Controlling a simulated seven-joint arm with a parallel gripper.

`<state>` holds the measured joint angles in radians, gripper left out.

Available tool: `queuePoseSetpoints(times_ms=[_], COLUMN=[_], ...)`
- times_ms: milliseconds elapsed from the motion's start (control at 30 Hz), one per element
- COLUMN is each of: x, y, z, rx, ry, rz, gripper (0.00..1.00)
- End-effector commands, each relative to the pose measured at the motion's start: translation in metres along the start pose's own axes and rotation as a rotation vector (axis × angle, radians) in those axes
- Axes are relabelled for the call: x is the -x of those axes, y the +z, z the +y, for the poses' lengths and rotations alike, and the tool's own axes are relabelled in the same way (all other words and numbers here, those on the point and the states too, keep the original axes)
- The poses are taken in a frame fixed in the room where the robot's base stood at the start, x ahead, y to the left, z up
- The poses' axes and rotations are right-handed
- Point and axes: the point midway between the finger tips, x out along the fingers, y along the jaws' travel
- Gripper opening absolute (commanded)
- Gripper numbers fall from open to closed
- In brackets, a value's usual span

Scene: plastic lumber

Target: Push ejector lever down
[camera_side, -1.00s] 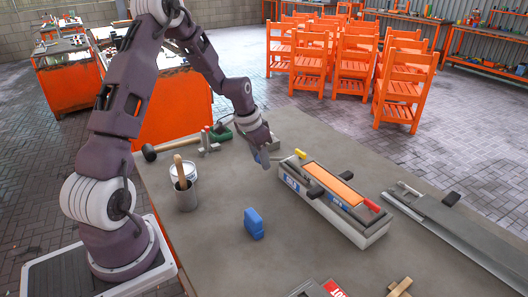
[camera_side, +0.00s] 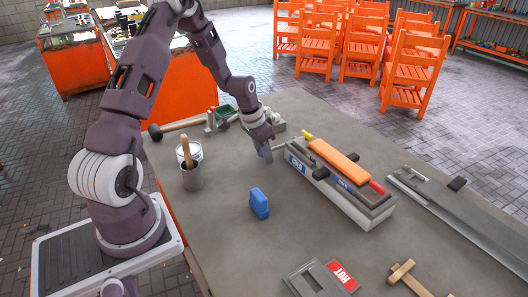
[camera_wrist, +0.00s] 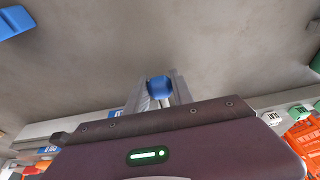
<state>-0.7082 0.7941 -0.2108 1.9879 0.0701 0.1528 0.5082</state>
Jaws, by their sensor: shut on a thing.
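The long grey mold (camera_side: 365,215) with blue labels stands on the table. An orange bar (camera_side: 334,160) sits raised above its cavity. A yellow handle (camera_side: 306,135) sticks out at the mold's far end, and a red handle (camera_side: 377,187) is at the near end. My gripper (camera_side: 266,155) is just left of the mold's far end, pointing down. In the wrist view my gripper (camera_wrist: 158,92) is shut on a rounded blue knob (camera_wrist: 159,88). The rest of that knob's part is hidden, so I cannot tell its link to the mold.
A blue block (camera_side: 259,203) stands on the table in front. A grey cup with a wooden-handled tool (camera_side: 191,175) is at the left. A mallet (camera_side: 175,127) lies behind. A long metal tool (camera_side: 465,220) lies at the right. A HOT sign (camera_side: 340,276) is near the front.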

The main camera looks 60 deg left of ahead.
Motion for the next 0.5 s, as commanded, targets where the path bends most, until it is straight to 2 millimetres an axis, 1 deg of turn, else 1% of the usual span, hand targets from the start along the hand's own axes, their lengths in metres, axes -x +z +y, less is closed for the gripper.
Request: queuePoseSetpoints(times_ms=[167,200,300,500], x=[-0.0007,-0.0007,-0.0005,-0.0002], y=[0.0019,0.0019,0.0015,0.0007], z=[0.0,0.0,0.0,0.0], rx=[0.001,0.001,0.001,0.001], ry=[0.002,0.002,0.001,0.001], rz=[-0.005,-0.005,-0.004,-0.002], gripper=[0.0,0.33,0.51,0.51])
